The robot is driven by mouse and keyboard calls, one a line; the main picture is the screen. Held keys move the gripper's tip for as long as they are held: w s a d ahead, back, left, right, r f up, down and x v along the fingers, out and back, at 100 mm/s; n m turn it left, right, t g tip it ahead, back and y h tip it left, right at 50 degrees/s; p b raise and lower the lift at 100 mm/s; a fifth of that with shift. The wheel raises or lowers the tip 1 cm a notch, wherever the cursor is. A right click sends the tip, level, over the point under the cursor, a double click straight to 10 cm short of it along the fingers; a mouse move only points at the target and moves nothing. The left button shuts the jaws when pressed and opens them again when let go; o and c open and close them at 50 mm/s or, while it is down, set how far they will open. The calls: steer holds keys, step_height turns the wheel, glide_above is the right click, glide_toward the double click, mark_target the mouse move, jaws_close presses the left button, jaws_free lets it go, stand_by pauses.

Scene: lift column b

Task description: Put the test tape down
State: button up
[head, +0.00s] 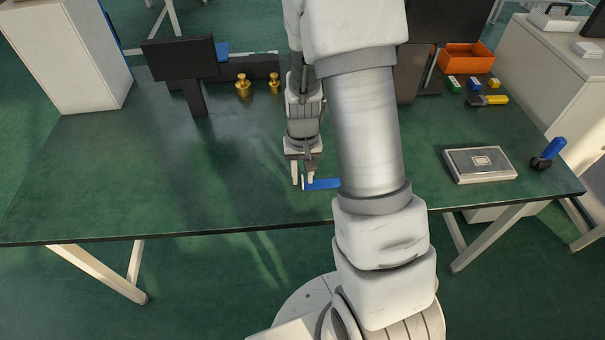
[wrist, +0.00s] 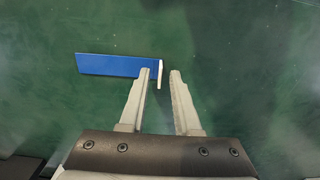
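A flat blue strip with a thin pale end piece, which looks like the test tape (head: 324,184), lies at the table's front middle. It also shows in the wrist view (wrist: 110,65), where its pale end sits in the gap between my fingertips. My gripper (head: 303,181) points down at the strip's left end in the head view. In the wrist view my gripper (wrist: 160,72) is open, with clear space between the fingers. One finger overlaps the blue part near the pale end. I cannot tell whether it touches. My arm hides part of the table.
The green table (head: 130,190) is clear at left. Brass weights (head: 243,86) and a dark stand (head: 182,62) are at the back. A grey plate block (head: 480,164), a blue-handled tool (head: 549,152), an orange bin (head: 466,58) and small blocks are at right.

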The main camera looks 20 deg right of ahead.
step_height(320, 180, up, 12)
steer(key=p, duration=0.3)
steer(key=s+a+r+n+t, duration=0.1)
steer(key=s+a+r+t, duration=0.1)
steer(key=s+r, duration=0.6)
steer(key=s+a+r+n+t, duration=0.2)
steer(key=s+r, duration=0.5)
steer(key=r, duration=0.4)
steer(key=shift+s+a+t, duration=0.35)
steer(key=shift+a+t, duration=0.3)
steer(key=shift+t, duration=0.15)
steer(key=shift+r, duration=0.1)
step_height(320, 180, up, 5)
steer(key=p, duration=0.5)
steer(key=shift+r, duration=0.15)
